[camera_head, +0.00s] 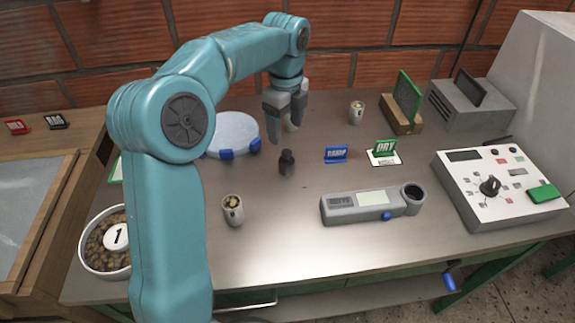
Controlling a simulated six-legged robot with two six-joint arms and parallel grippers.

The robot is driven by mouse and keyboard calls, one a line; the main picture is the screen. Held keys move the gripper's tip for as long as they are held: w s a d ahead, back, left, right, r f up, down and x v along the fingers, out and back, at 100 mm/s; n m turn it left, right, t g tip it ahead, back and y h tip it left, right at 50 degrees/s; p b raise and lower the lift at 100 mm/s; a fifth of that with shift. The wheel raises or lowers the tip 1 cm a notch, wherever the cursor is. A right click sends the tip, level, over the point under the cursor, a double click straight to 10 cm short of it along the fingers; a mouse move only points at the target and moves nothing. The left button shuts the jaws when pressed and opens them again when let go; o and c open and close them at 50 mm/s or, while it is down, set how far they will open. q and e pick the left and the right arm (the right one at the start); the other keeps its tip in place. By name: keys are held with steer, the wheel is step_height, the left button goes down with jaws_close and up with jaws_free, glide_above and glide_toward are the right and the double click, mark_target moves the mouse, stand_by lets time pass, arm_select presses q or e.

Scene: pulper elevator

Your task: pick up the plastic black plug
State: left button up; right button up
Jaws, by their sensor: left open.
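The black plastic plug (287,162) stands upright on the metal tabletop, near the middle of the view. It is small and dark, with a narrower knob on top. My left gripper (284,135) hangs fingers down from the teal arm, just above and behind the plug in the picture. Its grey fingers are apart with nothing seen between them, and the plug looks clear of them. My right gripper is not in view.
A moisture meter (352,207) lies front right of the plug, and a small cup (233,211) stands front left. A round blue-footed scale (232,131) is behind left. A control box (490,203) sits far right.

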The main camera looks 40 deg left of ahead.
mark_target(287, 152)
arm_select(q)
steer(key=f, duration=0.2)
steer(key=shift+s+f, duration=0.3)
steer(key=shift+f, duration=0.1)
steer(key=f, duration=0.3)
steer(key=f+b, duration=0.1)
steer(key=f, duration=0.2)
steer(key=shift+w+d+f, duration=0.1)
steer(key=shift+w, duration=0.1)
steer(key=c, duration=1.1)
